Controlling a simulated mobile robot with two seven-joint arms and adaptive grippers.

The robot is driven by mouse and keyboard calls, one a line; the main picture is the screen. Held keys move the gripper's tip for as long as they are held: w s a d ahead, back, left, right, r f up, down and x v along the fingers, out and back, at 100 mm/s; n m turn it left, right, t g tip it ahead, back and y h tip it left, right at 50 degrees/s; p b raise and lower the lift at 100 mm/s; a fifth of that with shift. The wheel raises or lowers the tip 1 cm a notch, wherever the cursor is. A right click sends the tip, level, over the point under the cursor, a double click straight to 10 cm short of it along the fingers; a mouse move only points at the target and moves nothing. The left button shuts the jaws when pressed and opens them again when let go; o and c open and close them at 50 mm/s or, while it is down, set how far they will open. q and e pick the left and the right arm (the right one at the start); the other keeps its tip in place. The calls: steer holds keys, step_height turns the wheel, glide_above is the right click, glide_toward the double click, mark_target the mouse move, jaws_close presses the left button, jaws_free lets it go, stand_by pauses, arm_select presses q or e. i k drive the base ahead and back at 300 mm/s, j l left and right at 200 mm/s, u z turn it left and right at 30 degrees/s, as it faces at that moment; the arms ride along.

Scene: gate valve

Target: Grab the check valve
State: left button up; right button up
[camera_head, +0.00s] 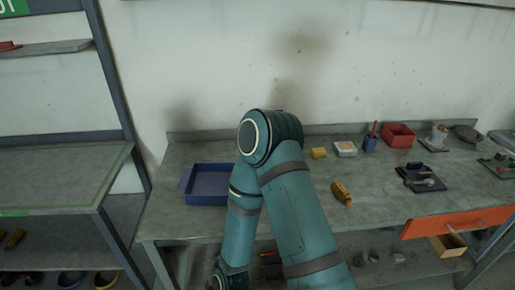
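I cannot tell for certain which object is the check valve. A small metal fitting on a dark plate (422,179) lies on the right part of the workbench. Another metal part on a flat plate (437,138) stands farther back. An orange-yellow object (342,193) lies alone near the middle of the bench and is too small to identify. One of my teal arms fills the middle, bent at the top, with its far end running down to the bottom edge. It hides part of the bench. Neither gripper shows.
A blue tray (207,198) sits on the workbench (172,222) left of my arm. A yellow block (319,153), white box (345,149), blue cup (370,144) and red bin (398,135) line the back. An orange drawer front (457,222) sits below the right edge. A shelf unit stands left.

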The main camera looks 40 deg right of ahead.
mark_target(338, 188)
steer(key=z, duration=2)
